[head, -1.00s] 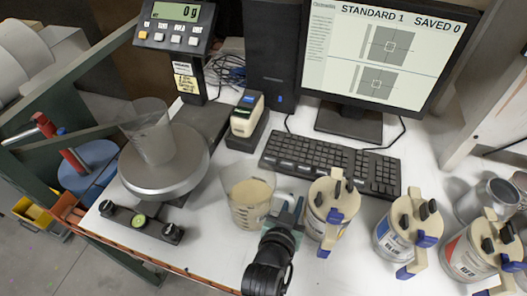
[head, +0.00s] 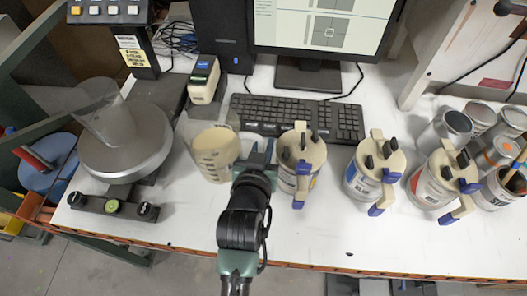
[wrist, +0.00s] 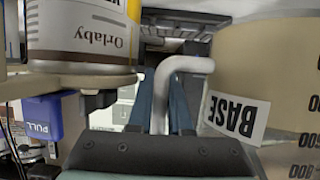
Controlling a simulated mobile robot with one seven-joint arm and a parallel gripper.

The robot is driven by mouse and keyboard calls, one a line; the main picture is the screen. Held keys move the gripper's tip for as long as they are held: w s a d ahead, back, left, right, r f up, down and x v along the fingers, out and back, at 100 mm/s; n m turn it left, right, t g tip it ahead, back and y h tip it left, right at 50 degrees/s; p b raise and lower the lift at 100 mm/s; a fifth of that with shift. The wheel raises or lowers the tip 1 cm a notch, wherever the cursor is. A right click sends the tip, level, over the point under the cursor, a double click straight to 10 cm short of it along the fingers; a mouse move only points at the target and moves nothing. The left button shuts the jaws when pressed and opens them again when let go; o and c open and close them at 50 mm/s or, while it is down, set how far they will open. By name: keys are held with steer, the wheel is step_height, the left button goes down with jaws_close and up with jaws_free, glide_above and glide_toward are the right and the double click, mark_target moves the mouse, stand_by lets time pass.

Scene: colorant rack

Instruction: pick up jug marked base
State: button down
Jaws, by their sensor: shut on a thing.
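The jug marked base (head: 212,155) is a clear measuring jug holding beige liquid, at the left-centre of the white bench in the head view. My gripper (head: 262,158) is at its right side. In the wrist view the jug (wrist: 265,70) fills the right side, with its BASE label upside down. My two blue fingers (wrist: 160,105) are closed around its pale curved handle (wrist: 186,64). I cannot tell whether the jug's bottom touches the bench.
A can (head: 300,165) stands close right of my gripper. Blue (head: 374,170) and red (head: 440,180) labelled cans stand further right. The keyboard (head: 295,118) and colour reader (head: 203,80) lie behind. A scale (head: 125,145) bearing a clear cup (head: 103,112) is left.

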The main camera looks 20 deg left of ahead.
step_height(320, 180, up, 11)
stand_by(0.8)
steer(key=shift+w, duration=0.1)
